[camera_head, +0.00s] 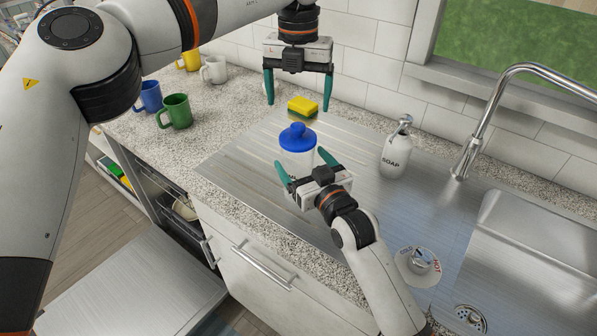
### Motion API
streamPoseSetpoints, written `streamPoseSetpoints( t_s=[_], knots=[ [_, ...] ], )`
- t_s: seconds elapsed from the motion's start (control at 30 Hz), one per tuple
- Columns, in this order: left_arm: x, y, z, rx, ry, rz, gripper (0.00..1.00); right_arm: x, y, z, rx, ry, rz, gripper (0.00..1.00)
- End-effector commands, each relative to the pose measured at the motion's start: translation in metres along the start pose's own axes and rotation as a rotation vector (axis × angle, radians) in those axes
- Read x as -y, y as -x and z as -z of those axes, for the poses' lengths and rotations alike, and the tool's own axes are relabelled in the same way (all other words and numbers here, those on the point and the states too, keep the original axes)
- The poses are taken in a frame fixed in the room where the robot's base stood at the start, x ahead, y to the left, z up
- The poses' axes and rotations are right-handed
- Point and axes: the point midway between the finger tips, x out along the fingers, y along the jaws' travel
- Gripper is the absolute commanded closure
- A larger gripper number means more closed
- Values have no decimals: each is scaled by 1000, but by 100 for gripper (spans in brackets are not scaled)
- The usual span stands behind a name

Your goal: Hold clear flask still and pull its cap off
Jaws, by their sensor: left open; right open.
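The clear flask (291,161) stands upright on the metal drainboard, with its blue cap (298,137) on top. My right gripper (303,170) is open low at the near side of the flask, with its teal fingers on either side of the lower body; I cannot tell whether they touch it. My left gripper (298,91) is open and empty, pointing down above and behind the cap, apart from it. The flask's lower part is partly hidden by my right gripper.
A yellow and green sponge (302,107) lies behind the flask. A soap bottle (397,150) stands to the right, before the faucet (470,146) and sink (540,235). Several mugs, including a green one (176,111), stand at left. An open dishwasher door (135,290) is below.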

Motion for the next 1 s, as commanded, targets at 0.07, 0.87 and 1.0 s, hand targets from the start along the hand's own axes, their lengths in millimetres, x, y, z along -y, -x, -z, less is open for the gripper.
streamPoseSetpoints(
  t_s=[0.07,0.87,1.0],
  knots=[
    [0,0,0,0,0,0,11,0,-12,0,0,0,0,11],
    [0,0,0,0,0,0,11,0,-27,0,0,0,0,59],
    [0,0,0,0,0,0,8,0,-27,0,0,1,0,78]
  ],
)
